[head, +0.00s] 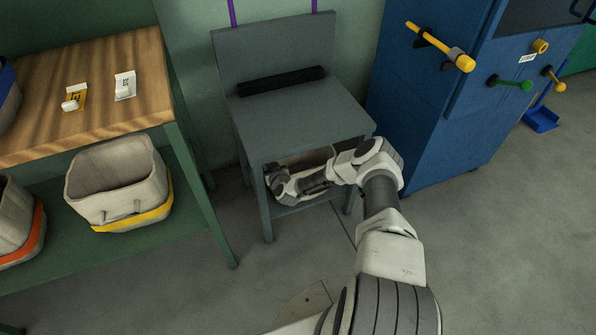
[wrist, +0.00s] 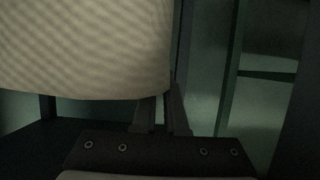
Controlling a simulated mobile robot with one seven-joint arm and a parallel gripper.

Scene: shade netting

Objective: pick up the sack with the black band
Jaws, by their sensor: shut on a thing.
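A pale beige sack (wrist: 85,45) fills the upper left of the wrist view. In the head view only a slice of it (head: 308,157) shows under the top of the grey stand, behind my arm. No band shows on its visible part, so I cannot tell the band's colour. My gripper (wrist: 164,108) is at the sack's lower right edge in the wrist view, its fingers close together and shut on the sack. In the head view the fingers are hidden under the stand's top.
The grey stand (head: 300,113) surrounds my forearm with its top and legs; a black bar (head: 282,80) lies on top. Left, a green shelf (head: 185,236) holds a yellow-banded sack (head: 118,185) and an orange-banded sack (head: 15,222). A blue cabinet (head: 420,110) stands right.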

